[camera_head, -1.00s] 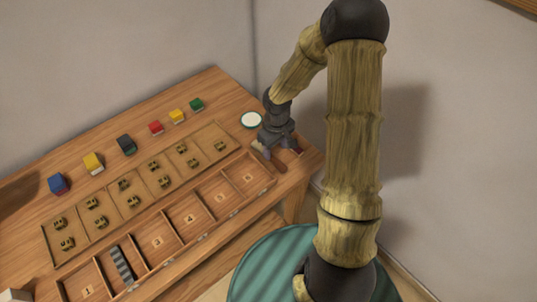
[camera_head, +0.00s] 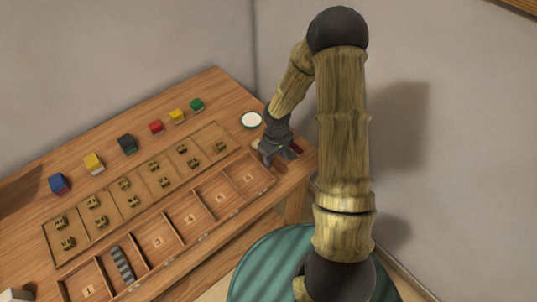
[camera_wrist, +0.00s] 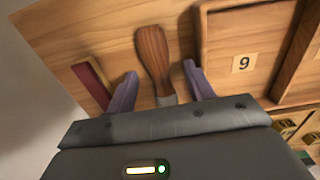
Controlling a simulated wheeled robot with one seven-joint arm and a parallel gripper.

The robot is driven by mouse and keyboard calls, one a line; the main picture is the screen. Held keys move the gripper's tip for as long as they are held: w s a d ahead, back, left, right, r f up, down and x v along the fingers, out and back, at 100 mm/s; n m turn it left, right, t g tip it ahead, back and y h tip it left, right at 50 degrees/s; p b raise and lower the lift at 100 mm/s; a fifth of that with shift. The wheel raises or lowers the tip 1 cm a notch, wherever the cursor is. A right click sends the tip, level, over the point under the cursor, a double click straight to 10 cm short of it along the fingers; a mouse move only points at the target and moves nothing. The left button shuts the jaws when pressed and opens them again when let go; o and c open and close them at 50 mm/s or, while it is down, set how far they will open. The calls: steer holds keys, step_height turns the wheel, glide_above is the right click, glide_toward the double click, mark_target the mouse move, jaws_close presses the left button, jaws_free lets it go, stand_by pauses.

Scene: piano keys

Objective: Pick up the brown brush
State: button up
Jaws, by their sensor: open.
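The brown brush (camera_wrist: 153,55) lies on the table, its wooden handle pointing up in the wrist view and its grey part running down under my gripper's body. My gripper (camera_wrist: 159,70) is open, with one purple-grey finger on each side of the brush. There are gaps between the fingers and the handle. The head view shows my gripper (camera_head: 281,156) low at the table's right end. There the brush is hidden or too small to make out behind the gripper.
A dark red piece (camera_wrist: 91,83) lies just left of the left finger. A numbered wooden tray (camera_wrist: 204,45) stands close on the right. A white round dish (camera_head: 251,120) is behind my gripper. Several colored blocks line the table's back.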

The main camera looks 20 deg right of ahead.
mark_target(275, 160)
steer(key=c, duration=1.1)
step_height(275, 160, up, 10)
stand_by(0.6)
